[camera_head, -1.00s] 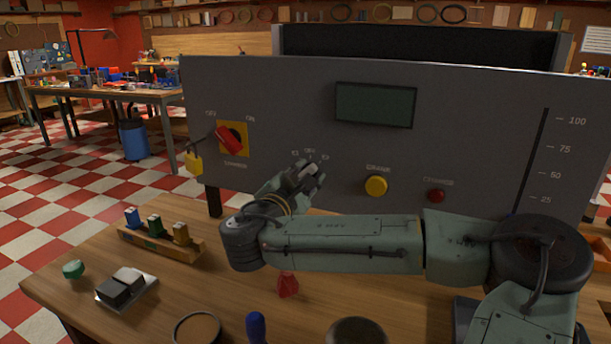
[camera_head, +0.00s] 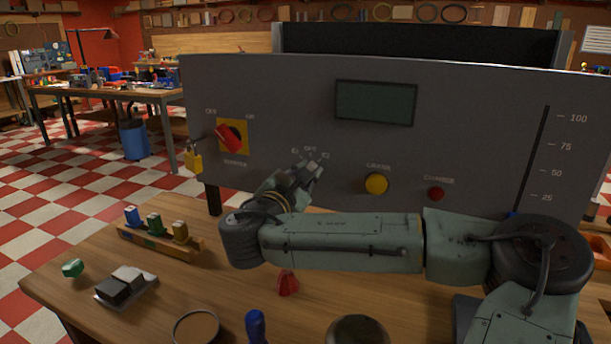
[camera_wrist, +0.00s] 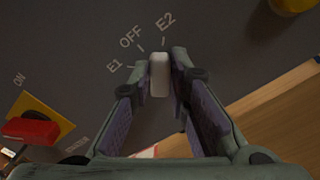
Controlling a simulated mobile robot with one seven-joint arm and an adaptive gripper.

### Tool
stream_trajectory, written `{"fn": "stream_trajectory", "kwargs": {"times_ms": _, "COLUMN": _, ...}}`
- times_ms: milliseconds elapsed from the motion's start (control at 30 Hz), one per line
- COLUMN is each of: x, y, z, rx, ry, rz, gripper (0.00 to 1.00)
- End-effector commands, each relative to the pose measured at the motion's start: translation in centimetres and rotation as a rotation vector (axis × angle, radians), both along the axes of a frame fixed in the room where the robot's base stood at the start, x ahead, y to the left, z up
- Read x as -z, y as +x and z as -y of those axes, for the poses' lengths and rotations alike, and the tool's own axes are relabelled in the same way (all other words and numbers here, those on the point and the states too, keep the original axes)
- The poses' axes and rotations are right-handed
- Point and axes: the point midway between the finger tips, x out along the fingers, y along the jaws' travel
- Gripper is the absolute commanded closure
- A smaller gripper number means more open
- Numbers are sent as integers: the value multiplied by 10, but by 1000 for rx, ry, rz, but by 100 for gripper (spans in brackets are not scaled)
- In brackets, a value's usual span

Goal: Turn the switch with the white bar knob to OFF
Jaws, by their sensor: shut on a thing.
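The white bar knob (camera_wrist: 159,75) shows in the wrist view on the grey panel (camera_head: 265,95). The labels E1, OFF (camera_wrist: 131,36) and E2 (camera_wrist: 163,22) fan out around its upper end. The bar's upper end points nearest to the E2 mark, not to OFF. My gripper (camera_wrist: 160,78) has one finger on each side of the bar and is shut on it. In the head view my gripper (camera_head: 307,174) covers most of the knob below the labels.
A red switch (camera_head: 229,138) on a yellow plate is left of the knob, with a yellow padlock (camera_head: 194,158) hanging near it. A yellow button (camera_head: 376,183) and a red button (camera_head: 436,194) are to the right. Several loose things lie on the wooden table (camera_head: 215,285) below.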

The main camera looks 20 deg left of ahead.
Motion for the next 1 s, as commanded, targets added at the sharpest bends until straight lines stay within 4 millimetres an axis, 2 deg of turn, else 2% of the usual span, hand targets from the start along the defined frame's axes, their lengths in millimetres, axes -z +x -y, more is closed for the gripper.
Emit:
{"fn": "stream_trajectory", "kwargs": {"times_ms": 600, "x": -2, "y": 0, "z": -4, "rx": 1, "ry": -489, "rz": -16, "gripper": 100}}
{"fn": "stream_trajectory", "kwargs": {"times_ms": 1000, "x": -2, "y": 0, "z": -5, "rx": 1, "ry": -663, "rz": -23, "gripper": 100}}
